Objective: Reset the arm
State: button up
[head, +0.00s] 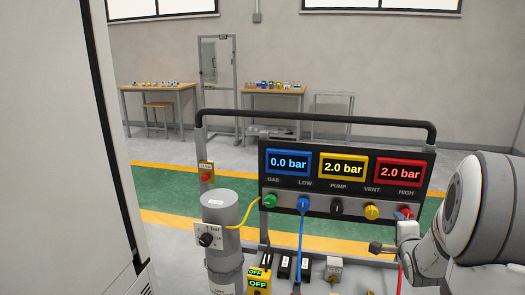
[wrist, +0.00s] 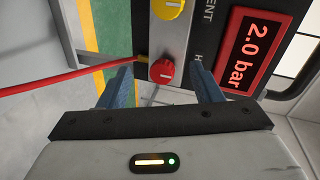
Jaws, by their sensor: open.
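My gripper (wrist: 160,80) is open in the wrist view, with its two blue-grey fingers apart. The red knob (wrist: 162,71) of the panel shows between the fingertips; I cannot tell whether they touch it. In the head view my arm reaches in from the right, and its end is at the panel's lower right corner, by the red knob (head: 403,213). The fingers are hard to make out there.
The panel (head: 348,204) has blue, yellow and red displays reading 0.0, 2.0 and 2.0 bar. A red hose (wrist: 60,78) runs left of the knob. A grey cylinder (head: 222,225) stands left of the panel. A large white cabinet (head: 60,150) fills the left side.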

jog(key=s+a+r+n+g+y+p, duration=0.2)
jog(key=s+a+n+g, duration=0.4)
jog(key=s+a+n, duration=0.3)
jog(key=s+a+r+n+g+y+p, duration=0.2)
jog(key=s+a+n, duration=0.8)
jog(key=s+a, duration=0.5)
notch_tip(320, 180, up, 2)
jog(key=s+g+p, duration=0.1)
jog(key=s+g, duration=0.1)
jog(key=g, duration=0.1)
jog(key=shift+s+a+r+g+p, duration=0.15)
jog(key=shift+s+a+g+p, duration=0.15)
jog(key=shift+a+g, duration=0.1)
jog(key=shift+c, duration=0.6)
